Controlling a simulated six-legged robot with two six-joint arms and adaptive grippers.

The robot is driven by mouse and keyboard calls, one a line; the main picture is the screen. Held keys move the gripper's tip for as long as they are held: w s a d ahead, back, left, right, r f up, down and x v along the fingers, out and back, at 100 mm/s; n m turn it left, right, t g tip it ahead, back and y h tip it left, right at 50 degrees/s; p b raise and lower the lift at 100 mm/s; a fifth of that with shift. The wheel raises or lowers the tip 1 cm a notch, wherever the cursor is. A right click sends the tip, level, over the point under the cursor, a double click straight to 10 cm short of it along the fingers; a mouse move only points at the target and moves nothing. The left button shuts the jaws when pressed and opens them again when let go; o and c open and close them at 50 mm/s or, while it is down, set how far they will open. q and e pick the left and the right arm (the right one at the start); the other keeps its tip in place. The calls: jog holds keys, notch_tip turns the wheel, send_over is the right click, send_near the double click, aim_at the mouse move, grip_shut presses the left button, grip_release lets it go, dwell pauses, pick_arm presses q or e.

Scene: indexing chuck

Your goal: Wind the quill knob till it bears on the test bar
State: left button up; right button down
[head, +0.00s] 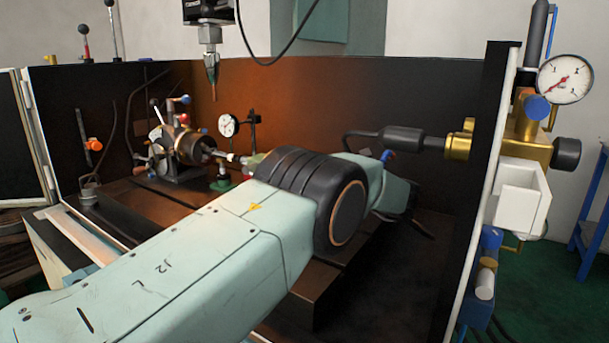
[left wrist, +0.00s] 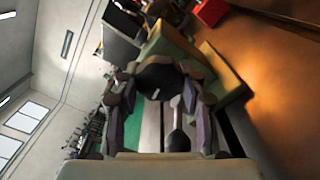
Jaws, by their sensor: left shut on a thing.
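The indexing chuck (head: 188,147) stands at the back left in the head view. The short pale test bar (head: 228,156) reaches from it toward the olive tailstock (head: 258,161), mostly covered by my left arm. My left gripper is hidden behind my arm's elbow in the head view. In the left wrist view my left gripper (left wrist: 160,92) has its fingers on both sides of the round black quill knob (left wrist: 157,77) and is shut on it. Olive tailstock blocks (left wrist: 222,76) lie just beyond. The bar's contact with the quill is hidden. My right gripper is not in view.
A dial gauge (head: 228,126) stands behind the bar. A probe-like tool (head: 211,65) hangs above. A black lever with a rounded end (left wrist: 178,132) lies near the fingers. The right panel (head: 487,170) carries a brass valve and pressure gauge (head: 565,79).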

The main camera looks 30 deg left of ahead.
pick_arm(q)
jog(key=m+p, duration=0.1)
jog(key=m, duration=0.4)
jog(key=shift+r+p, duration=0.15)
jog(key=shift+p, duration=0.25)
jog(key=m+p, duration=0.1)
jog(key=m, duration=0.4)
jog(key=m+p, duration=0.1)
jog(key=m, duration=0.4)
jog(key=shift+m+p, duration=0.3)
jog(key=shift+m, duration=2.1)
jog(key=o, duration=1.2)
jog(key=shift+c, duration=0.2)
jog(key=shift+d+r, duration=0.1)
